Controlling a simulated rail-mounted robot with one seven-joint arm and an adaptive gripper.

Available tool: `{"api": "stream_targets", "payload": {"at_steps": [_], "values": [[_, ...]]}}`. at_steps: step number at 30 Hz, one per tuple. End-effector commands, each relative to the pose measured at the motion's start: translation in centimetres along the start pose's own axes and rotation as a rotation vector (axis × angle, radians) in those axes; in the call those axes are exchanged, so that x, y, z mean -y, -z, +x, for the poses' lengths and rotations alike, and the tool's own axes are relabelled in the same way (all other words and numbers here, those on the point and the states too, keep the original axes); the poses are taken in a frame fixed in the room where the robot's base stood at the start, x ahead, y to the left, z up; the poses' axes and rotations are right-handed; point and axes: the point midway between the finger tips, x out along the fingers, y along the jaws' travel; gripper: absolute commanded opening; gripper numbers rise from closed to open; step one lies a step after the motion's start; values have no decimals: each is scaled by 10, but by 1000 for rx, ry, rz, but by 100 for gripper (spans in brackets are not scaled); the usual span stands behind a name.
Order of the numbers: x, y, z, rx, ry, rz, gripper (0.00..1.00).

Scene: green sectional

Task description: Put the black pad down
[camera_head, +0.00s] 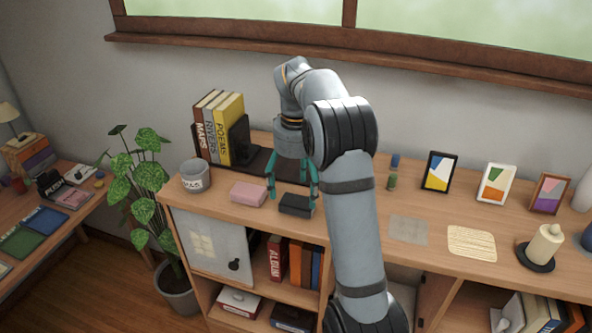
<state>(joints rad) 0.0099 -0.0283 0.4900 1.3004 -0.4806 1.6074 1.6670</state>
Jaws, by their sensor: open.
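The black pad (296,206) is a small dark block at the front part of the wooden cabinet top, and it appears to rest on the surface. My gripper (292,192) points down above and just behind it, with teal fingers spread apart. The right finger's tip is close to the pad's right end. The left finger is to the left of the pad. I cannot tell whether either finger touches it.
A pink block (248,194) lies just left of the black pad. A grey pot (195,176) and books with a black bookend (240,140) stand further left. Small bottles (392,180), picture frames (439,172) and flat mats (408,229) are to the right.

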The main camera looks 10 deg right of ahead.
Motion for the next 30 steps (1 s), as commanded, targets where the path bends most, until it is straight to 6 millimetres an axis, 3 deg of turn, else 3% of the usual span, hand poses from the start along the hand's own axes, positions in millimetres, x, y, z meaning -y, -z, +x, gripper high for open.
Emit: {"api": "stream_targets", "payload": {"at_steps": [6, 12, 25, 30], "values": [[0, -1, -47, 2, 2, 1, 78], [0, 0, -66, 1, -1, 0, 78], [0, 0, -67, 0, -1, 0, 78], [-1, 0, -51, -2, -4, 0, 78]]}}
